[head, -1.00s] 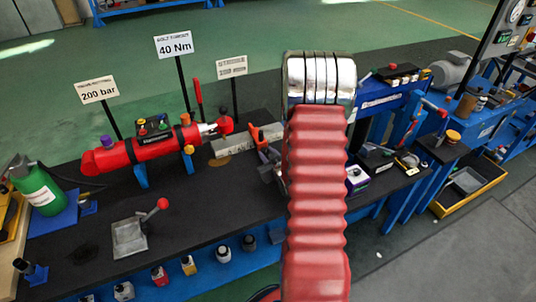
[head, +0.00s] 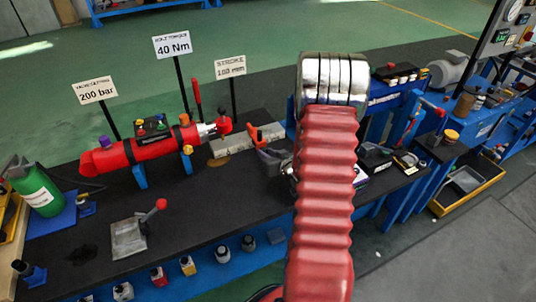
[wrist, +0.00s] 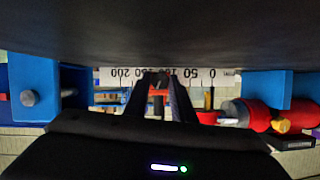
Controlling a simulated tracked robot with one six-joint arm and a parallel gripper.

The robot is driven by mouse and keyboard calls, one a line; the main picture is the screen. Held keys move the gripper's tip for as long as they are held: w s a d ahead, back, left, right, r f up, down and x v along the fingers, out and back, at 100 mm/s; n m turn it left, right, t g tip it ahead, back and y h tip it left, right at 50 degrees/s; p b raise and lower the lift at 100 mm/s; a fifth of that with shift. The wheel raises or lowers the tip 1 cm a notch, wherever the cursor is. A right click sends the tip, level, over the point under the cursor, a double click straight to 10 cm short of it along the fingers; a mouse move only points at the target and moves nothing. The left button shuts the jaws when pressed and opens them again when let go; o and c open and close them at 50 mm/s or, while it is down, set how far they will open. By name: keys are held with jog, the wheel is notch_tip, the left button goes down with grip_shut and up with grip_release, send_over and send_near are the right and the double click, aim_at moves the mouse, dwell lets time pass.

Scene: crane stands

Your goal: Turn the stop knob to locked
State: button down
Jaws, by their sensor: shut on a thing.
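My gripper (wrist: 160,85) shows in the wrist view with its two dark fingers close together over the white scale (wrist: 190,78). It is shut on the stop knob, of which a small red part (wrist: 158,93) shows between the fingers. The fingers hide most of the knob, and I cannot tell its turned position. In the head view an orange-red piece (head: 256,137) stands at the scale rail (head: 225,148). The grey gripper body (head: 272,160) is just right of it, partly behind my red arm.
A red cylinder (head: 142,150) lies on blue supports at the left of the dark bench (head: 190,225). A red-ball lever (head: 160,204) stands in front. Signs on thin posts, one reading 40 Nm (head: 172,46), rise behind. A green bottle (head: 40,192) is at the far left.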

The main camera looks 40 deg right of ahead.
jog(key=shift+d+m+y, duration=0.15)
jog(key=shift+m+y, duration=0.55)
jog(key=shift+m, duration=0.3)
jog(key=c, duration=1.5)
grip_release()
jog(key=shift+s, duration=0.1)
jog(key=shift+t, duration=0.3)
jog(key=v, duration=1.3)
jog(key=shift+s, duration=0.3)
